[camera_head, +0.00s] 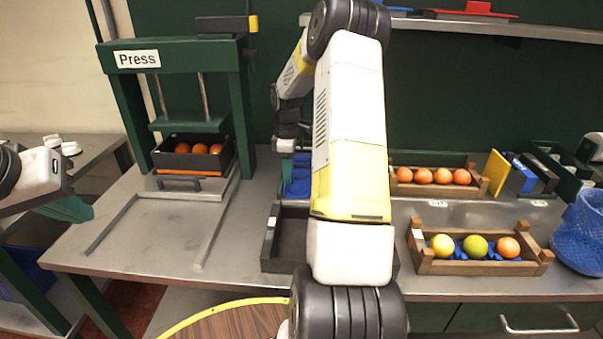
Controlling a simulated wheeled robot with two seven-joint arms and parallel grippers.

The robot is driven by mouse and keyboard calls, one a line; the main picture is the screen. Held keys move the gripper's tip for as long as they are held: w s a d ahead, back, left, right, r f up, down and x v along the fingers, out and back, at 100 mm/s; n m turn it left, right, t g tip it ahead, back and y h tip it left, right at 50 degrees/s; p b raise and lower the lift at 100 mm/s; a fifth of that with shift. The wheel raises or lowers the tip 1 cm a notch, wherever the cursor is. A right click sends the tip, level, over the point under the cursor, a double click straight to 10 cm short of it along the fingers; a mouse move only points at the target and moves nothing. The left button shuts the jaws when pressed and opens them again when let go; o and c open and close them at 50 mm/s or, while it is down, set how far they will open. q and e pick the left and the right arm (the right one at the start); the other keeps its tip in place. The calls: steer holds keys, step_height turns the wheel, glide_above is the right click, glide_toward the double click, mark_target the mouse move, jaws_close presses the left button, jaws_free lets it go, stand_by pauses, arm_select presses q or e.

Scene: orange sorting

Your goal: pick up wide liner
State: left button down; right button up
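Blue moulded liner pieces (298,180) stand behind my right arm, partly hidden by it; I cannot tell whether one is the wide liner. Another blue liner (490,252) shows under the fruit in the front wooden crate (437,267). My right arm fills the middle of the view and folds down at the back. My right gripper (287,146) appears to be above the blue pieces at the back, small and partly hidden, and its opening cannot be made out.
A green press (124,60) at the left holds a black tray (163,161) of oranges. A dark open box (270,250) lies partly behind my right arm. A rear crate (480,187) holds oranges. A blue mesh basket (582,235) is at the right. The table's left front is clear.

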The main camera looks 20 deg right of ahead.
steer(key=shift+f, duration=0.3)
jaws_close()
steer(key=shift+r, duration=0.1)
